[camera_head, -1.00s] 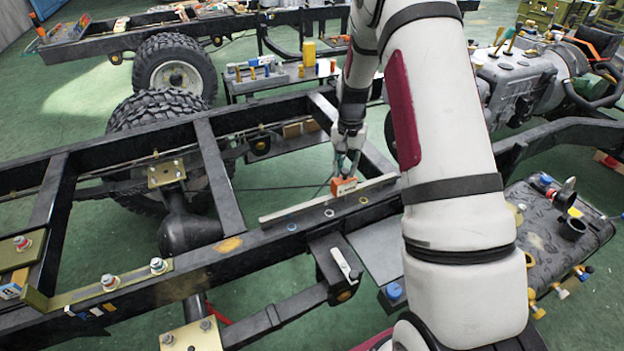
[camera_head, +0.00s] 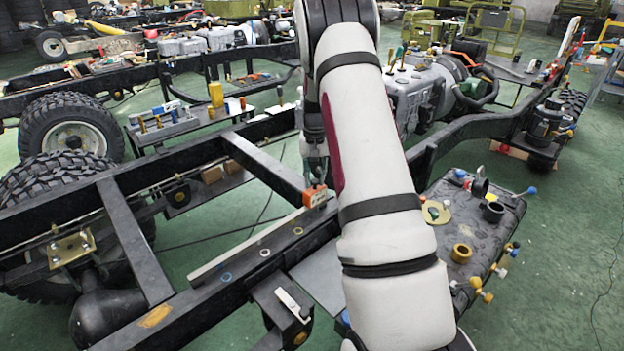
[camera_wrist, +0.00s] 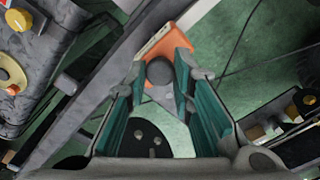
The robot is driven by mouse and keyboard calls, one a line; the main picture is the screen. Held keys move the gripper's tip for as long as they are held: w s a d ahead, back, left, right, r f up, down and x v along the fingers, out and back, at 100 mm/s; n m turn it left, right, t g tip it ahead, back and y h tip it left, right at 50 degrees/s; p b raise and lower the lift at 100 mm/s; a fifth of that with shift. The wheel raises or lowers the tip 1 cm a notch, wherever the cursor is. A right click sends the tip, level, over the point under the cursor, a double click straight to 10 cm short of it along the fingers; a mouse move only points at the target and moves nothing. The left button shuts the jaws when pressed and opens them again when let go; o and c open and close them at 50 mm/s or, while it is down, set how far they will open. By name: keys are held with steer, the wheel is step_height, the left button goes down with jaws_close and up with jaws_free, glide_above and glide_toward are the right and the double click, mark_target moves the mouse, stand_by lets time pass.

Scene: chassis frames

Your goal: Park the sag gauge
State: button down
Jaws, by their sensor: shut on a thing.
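The sag gauge appears to be the small orange block (camera_head: 315,195) with a pale edge. It shows larger in the wrist view (camera_wrist: 172,42), with a dark round knob in front of it. My gripper (camera_head: 315,172) is shut on it; in the wrist view the teal-padded fingers (camera_wrist: 162,75) close around the knob. The gauge is at or just above the right end of a pale straight bar (camera_head: 235,249) along the black chassis rail. I cannot tell whether it touches the bar. My arm hides part of the rail to the right.
Coloured rings lie along the rail (camera_head: 205,306). A dark tank (camera_head: 462,225) with brass fittings stands at right. A bench (camera_head: 180,128) with tools and a yellow can (camera_head: 216,94) stands behind the rail. Black cross-members (camera_head: 265,165) span the frame. Green floor is open at far right.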

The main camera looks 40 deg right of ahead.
steer(key=c, duration=1.4)
jaws_free()
steer(key=shift+o, duration=0.2)
steer(key=shift+r, duration=0.15)
step_height(320, 180, up, 12)
